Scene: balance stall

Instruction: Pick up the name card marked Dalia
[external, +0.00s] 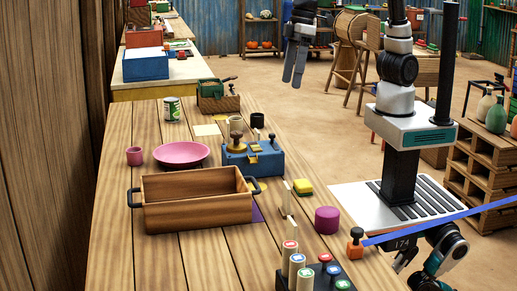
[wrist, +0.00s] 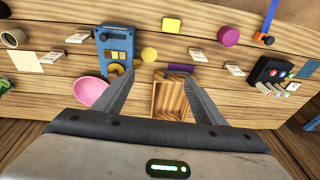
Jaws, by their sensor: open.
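Several small pale name cards stand along the table; their writing is too small to read, so I cannot tell which is marked Dalia. In the wrist view one card (wrist: 77,38) is left of the blue box, one (wrist: 196,57) is above the wooden tray, and one (wrist: 235,70) is further right. In the external view thin upright cards show near the yellow block (external: 286,197) and by the purple cylinder (external: 291,228). My gripper (external: 293,80) is raised beyond the table's right edge, apart from the cards. In the wrist view my gripper (wrist: 158,76) is open and empty.
On the table are a wooden tray (external: 197,217), a pink plate (external: 181,152), a blue box with brass fittings (external: 266,165), a yellow block (external: 303,187), a purple cylinder (external: 327,220) and a dark rack of stamps (external: 315,280). The table's front left is clear.

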